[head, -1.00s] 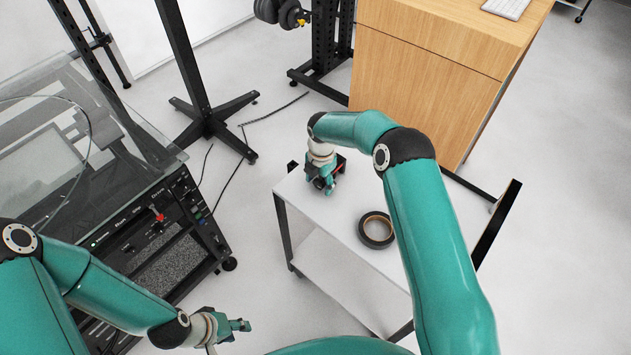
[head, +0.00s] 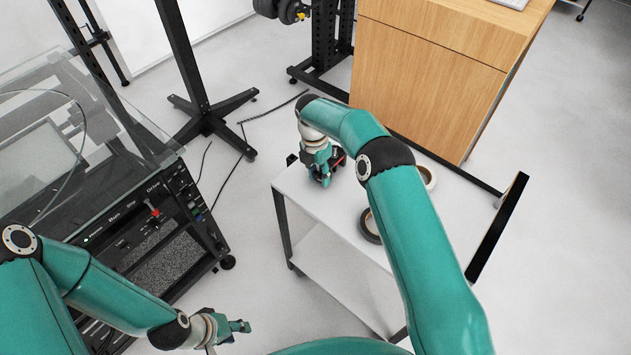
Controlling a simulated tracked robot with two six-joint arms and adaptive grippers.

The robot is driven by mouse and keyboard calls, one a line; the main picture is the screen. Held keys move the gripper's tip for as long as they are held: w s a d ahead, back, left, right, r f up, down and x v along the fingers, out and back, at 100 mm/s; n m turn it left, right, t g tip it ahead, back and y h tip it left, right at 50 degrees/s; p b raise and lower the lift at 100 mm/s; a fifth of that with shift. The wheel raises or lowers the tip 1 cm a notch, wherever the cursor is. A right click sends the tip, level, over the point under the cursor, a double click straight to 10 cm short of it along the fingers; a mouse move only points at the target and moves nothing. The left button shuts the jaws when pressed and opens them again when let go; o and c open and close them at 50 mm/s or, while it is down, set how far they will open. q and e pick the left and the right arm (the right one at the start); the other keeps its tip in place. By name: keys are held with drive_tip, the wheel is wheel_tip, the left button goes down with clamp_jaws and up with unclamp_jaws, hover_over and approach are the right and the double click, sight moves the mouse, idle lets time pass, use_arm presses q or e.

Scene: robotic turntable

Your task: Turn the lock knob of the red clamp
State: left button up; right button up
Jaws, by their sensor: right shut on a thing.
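The red clamp (head: 338,161) is a small red and black thing at the far left part of the white cart top. It is mostly hidden behind my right gripper (head: 322,178), and its lock knob cannot be made out. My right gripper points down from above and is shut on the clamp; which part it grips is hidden. My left gripper (head: 238,328) is low in the view, left of the cart and well apart from the clamp. It holds nothing that I can see, and its finger gap is unclear.
A black tape roll (head: 368,227) and a white roll (head: 429,177) lie on the cart top (head: 318,206), partly hidden by my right arm. A black control cabinet (head: 185,203) with a red-tipped lever stands left. A wooden cabinet (head: 430,75) stands behind.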

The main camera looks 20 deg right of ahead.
sight(319, 173)
drive_tip(key=shift+w+a+f+g+b, duration=0.1)
drive_tip(key=shift+f+g+b, duration=0.2)
drive_tip(key=shift+b, duration=0.3)
use_arm(q)
wheel_tip(319, 173, down, 2)
drive_tip(key=shift+f, duration=0.2)
use_arm(e)
drive_tip(key=shift+r+h, duration=0.2)
drive_tip(key=shift+h, duration=0.1)
drive_tip(key=o, duration=1.2)
drive_tip(key=shift+c, duration=0.2)
drive_tip(key=shift+r, duration=0.1)
drive_tip(key=shift+r, duration=0.5)
use_arm(q)
drive_tip(key=shift+w, duration=0.1)
use_arm(e)
wheel_tip(319, 173, up, 9)
drive_tip(key=shift+f, duration=0.1)
